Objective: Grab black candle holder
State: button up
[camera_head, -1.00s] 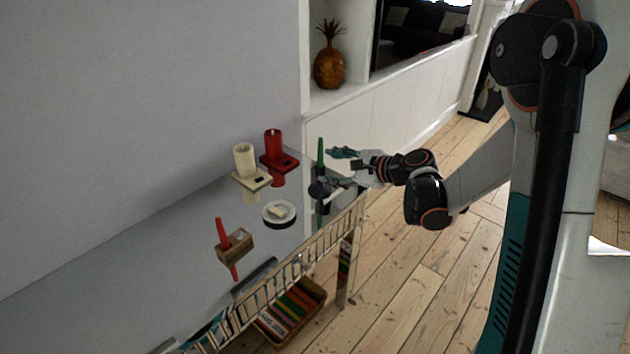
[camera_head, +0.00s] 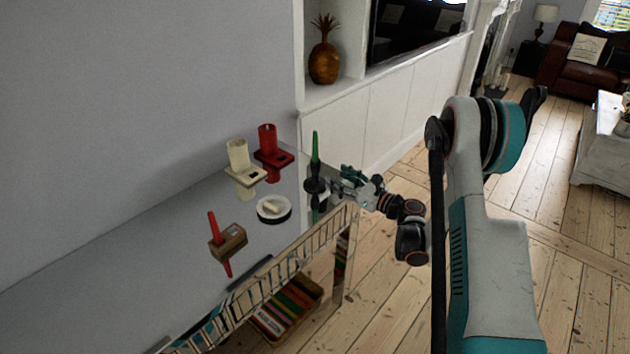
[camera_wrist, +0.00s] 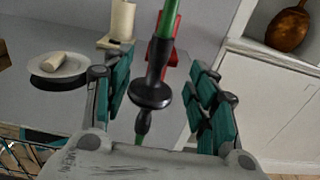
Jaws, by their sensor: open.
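The black candle holder (camera_head: 315,185) stands upright near the right end of the reflective shelf top, with a green candle (camera_head: 315,150) in it. In the wrist view the black holder (camera_wrist: 150,94) sits between my open fingers, apart from both, with the green candle (camera_wrist: 160,45) rising above it and a reflection below. My gripper (camera_head: 350,178) is just right of the holder in the head view; in the wrist view my gripper (camera_wrist: 160,92) shows teal finger pads on both sides of the holder.
A red candle holder (camera_head: 272,157), a cream one (camera_head: 244,172), a white dish (camera_head: 274,207) and a wooden holder (camera_head: 228,241) with a red candle share the shelf top (camera_head: 130,260). A wire rail (camera_head: 290,265) runs along its front edge. A wall stands behind.

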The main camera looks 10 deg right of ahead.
aim_at(319, 170)
jog(key=b+x, duration=0.1)
jog(key=x, duration=0.4)
jog(key=shift+w+a, duration=0.15)
jog(key=shift+w, duration=0.05)
jog(key=b+x, duration=0.1)
jog(key=x, duration=0.1)
jog(key=b+x, duration=0.1)
jog(key=x, duration=0.1)
jog(key=shift+w+f, duration=0.1)
jog(key=shift+f, duration=0.3)
jog(key=shift+w+a+r+b, duration=0.1)
jog(key=shift+w+a+b, duration=0.2)
jog(key=shift+w, duration=0.1)
grip_shut()
